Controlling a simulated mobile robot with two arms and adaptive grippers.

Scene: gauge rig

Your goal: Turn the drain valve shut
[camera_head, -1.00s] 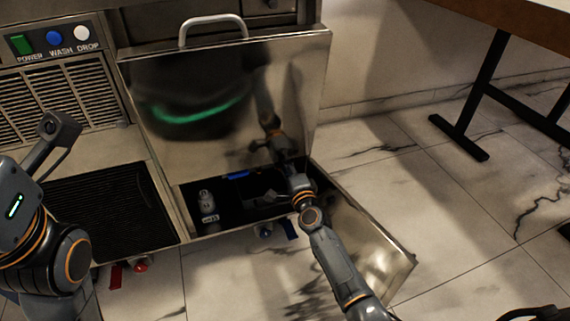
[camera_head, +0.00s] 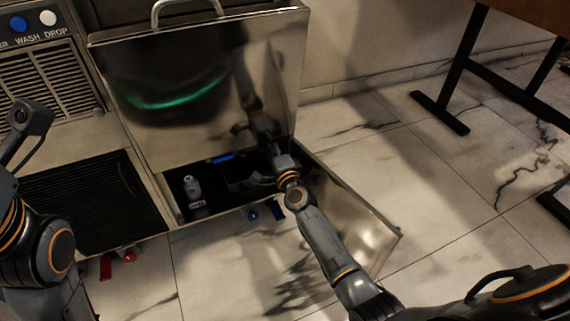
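Two small valve-like fittings sit low on the unit's front: one with a red lever (camera_head: 106,267) at the left, and one with a dark blue lever (camera_head: 278,212) beside a blue round part (camera_head: 252,215). I cannot tell which is the drain valve or whether either is open. My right arm reaches over the open compartment (camera_head: 222,212) from the lower right. My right gripper (camera_head: 246,180) is down inside it, dark and partly hidden, apart from both levers; its fingers are unclear. My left arm stands at the left edge, with no gripper clearly visible.
The raised steel lid (camera_head: 200,90) mirrors my arm behind the compartment. A small grey bottle (camera_head: 193,187) and a blue item (camera_head: 222,158) are inside. A table leg (camera_head: 455,85) stands right; marble floor between is clear.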

